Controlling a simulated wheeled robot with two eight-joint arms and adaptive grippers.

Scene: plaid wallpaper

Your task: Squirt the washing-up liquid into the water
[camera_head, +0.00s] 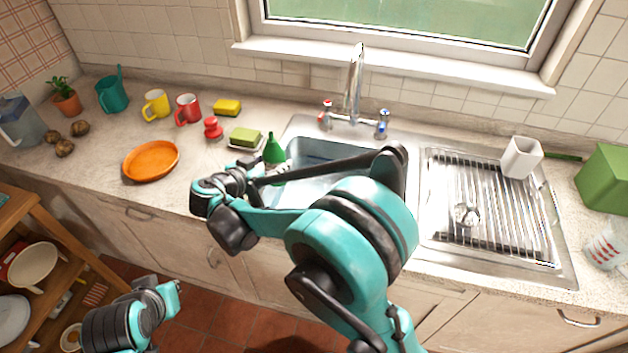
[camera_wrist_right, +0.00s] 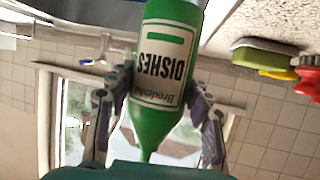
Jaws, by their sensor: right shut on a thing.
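The washing-up liquid is a green bottle with a white "DISHES" label, in the right wrist view (camera_wrist_right: 160,60). Its narrow green top (camera_head: 273,150) shows in the head view at the sink's left edge. My right gripper (camera_wrist_right: 155,105) is shut on the bottle, one finger on each side. The wrist picture is upside down, so the bottle stands about upright. Its lower part is hidden in the head view. The sink basin (camera_head: 340,149) holds pale bluish water, largely hidden behind my right arm. My left gripper (camera_head: 170,296) is low at the lower left, its jaws unclear.
A green sponge (camera_head: 245,137), red stopper-like item (camera_head: 213,128), yellow sponge (camera_head: 227,107), mugs and an orange plate (camera_head: 151,161) lie left of the sink. The tap (camera_head: 355,85) rises behind the basin.

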